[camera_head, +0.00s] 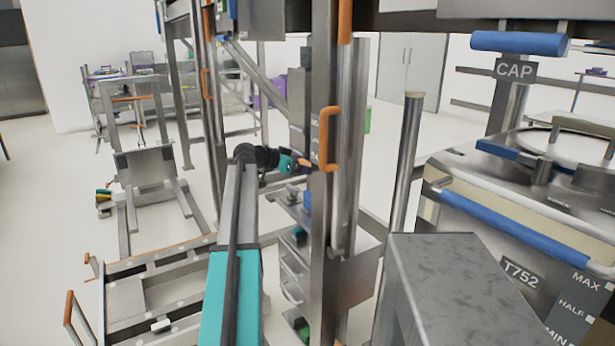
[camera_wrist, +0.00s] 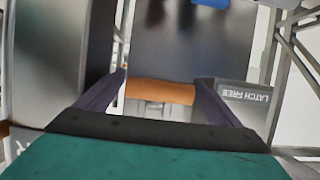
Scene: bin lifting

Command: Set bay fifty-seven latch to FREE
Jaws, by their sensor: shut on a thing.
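An orange latch handle (camera_wrist: 160,92) lies across between the two fingers of my gripper (camera_wrist: 161,95) in the wrist view, with both fingers closed against its ends. In the head view my gripper (camera_head: 304,164) reaches the steel post beside the tall orange handle. The latch itself is mostly hidden there by the gripper and the post. I cannot read a bay number in either view.
A vertical orange handle (camera_head: 327,138) stands out from the steel post close to my gripper. A steel vessel marked T752 (camera_head: 470,235) with blue rails fills the right side. A low wheeled frame (camera_head: 150,290) stands at lower left. Open floor lies at far left.

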